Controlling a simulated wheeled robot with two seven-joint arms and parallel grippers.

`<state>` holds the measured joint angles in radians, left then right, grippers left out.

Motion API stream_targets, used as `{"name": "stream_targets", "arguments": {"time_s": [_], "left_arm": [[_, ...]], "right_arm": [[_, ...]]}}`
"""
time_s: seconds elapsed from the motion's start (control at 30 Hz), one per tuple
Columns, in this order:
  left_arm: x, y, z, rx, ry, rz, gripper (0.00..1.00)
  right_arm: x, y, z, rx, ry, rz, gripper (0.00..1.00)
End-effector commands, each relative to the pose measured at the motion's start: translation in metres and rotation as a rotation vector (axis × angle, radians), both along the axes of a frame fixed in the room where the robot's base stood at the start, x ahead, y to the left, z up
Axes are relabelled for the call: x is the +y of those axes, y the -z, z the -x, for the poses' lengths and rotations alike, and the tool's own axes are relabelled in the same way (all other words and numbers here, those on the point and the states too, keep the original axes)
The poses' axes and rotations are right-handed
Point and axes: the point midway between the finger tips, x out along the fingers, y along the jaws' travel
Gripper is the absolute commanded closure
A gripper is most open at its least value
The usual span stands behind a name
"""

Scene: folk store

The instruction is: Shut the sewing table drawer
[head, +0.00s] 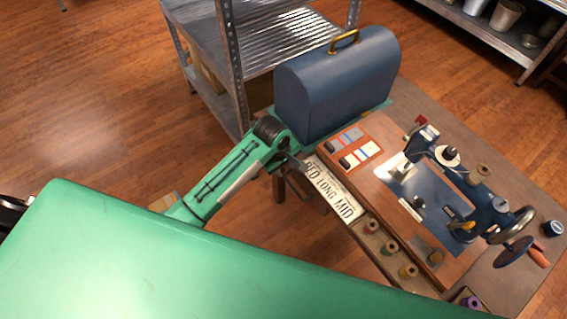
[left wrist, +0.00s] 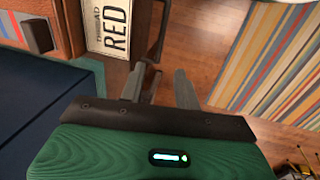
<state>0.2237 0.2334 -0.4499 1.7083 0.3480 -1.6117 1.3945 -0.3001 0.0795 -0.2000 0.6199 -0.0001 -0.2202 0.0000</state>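The sewing table (head: 520,275) stands at the right in the head view. Along its near side, a narrow open drawer-like strip (head: 375,240) holds thread spools and a lettered card (head: 335,190). How far it stands out is unclear. A dark handle (head: 311,197) shows below the card. My left gripper (head: 297,162) is at the card's far end, beside the table. In the left wrist view, its two fingers (left wrist: 160,90) are apart, with the dark handle (left wrist: 158,35) just beyond and partly between them; contact is unclear. The card (left wrist: 110,28) is at upper left. My right gripper is out of view.
A sewing machine (head: 440,185) and its blue domed case (head: 340,85) stand on the tabletop. A metal shelf (head: 235,70) is close behind the case. A striped rug (left wrist: 265,55) lies on the wooden floor. Open floor (head: 80,90) spreads at left.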

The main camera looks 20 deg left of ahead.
Motion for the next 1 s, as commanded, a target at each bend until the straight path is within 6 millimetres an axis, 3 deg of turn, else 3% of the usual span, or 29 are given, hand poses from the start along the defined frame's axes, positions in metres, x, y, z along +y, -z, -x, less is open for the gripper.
{"name": "stream_targets", "arguments": {"time_s": [0.2, 0.47, 0.57, 0.63, 0.67, 0.77, 0.87, 1.0], "left_arm": [[0.002, -0.018, 0.003, -0.001, 0.0, 0.001, 0.67], [0.003, -0.019, 0.003, 0.0, 0.0, 0.0, 0.67], [0.003, -0.016, 0.003, 0.001, 0.002, -0.001, 0.67], [0.005, -0.004, 0.004, 0.003, 0.014, -0.002, 0.67], [0.006, 0.006, 0.005, 0.003, 0.023, -0.003, 0.67], [0.015, 0.055, 0.01, -0.001, 0.078, -0.014, 0.67], [0.03, 0.126, 0.03, -0.009, 0.17, -0.038, 0.67], [0.055, 0.226, 0.082, -0.022, 0.334, -0.093, 0.67]], "right_arm": [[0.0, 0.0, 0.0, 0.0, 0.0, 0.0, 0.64], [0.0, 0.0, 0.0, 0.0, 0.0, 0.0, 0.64], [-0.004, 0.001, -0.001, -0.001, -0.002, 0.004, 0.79], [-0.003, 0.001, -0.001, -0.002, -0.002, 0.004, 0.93], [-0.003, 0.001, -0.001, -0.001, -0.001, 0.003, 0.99], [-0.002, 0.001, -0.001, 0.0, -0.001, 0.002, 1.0], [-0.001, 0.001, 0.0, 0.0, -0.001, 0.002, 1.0], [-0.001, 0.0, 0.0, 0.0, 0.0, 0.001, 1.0]]}}
